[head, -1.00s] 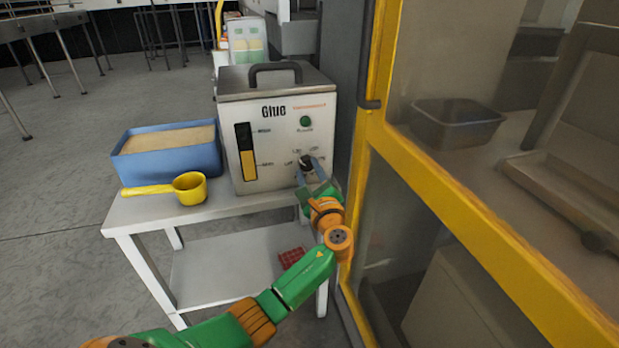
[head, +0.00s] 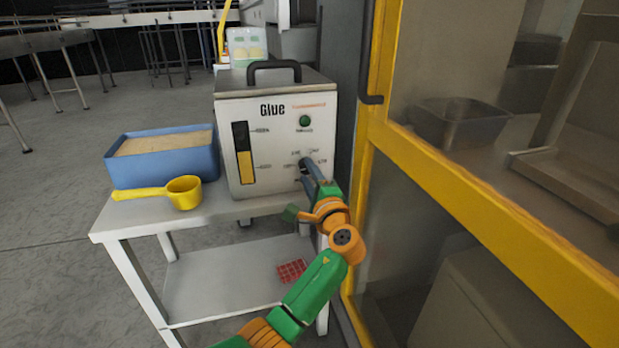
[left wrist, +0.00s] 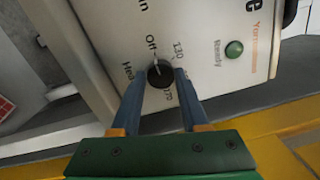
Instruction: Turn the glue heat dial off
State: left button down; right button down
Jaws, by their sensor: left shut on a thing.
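The glue heat dial (left wrist: 160,77) is a round black knob on the front of the grey-white glue unit (head: 277,110). In the left wrist view its white pointer line points toward the "Off" mark. Marks "130" and "170" are printed around it. My left gripper (head: 307,168) is shut on the dial, with one blue-grey finger on each side of it. In the head view the fingers mostly hide the dial. My right gripper is not in view.
The glue unit stands on a white table (head: 125,215) with a blue bin (head: 165,168) and a yellow scoop (head: 183,193). A green "Ready" lamp (left wrist: 234,49) is above the dial. A yellow-framed glass guard (head: 420,165) stands close on the right.

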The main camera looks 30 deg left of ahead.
pick_arm(q)
jog(key=shift+a+r, duration=0.15)
jog(key=shift+r, duration=1)
jog(key=c, duration=0.6)
grip_release()
jog(key=s+d+f, duration=0.1)
jog(key=d, duration=0.1)
jog(key=s+d, duration=0.2)
jog(key=s+d+f, duration=0.1)
jog(key=d, duration=0.1)
jog(key=shift+s+f, duration=0.15)
jog(key=shift+f, duration=0.15)
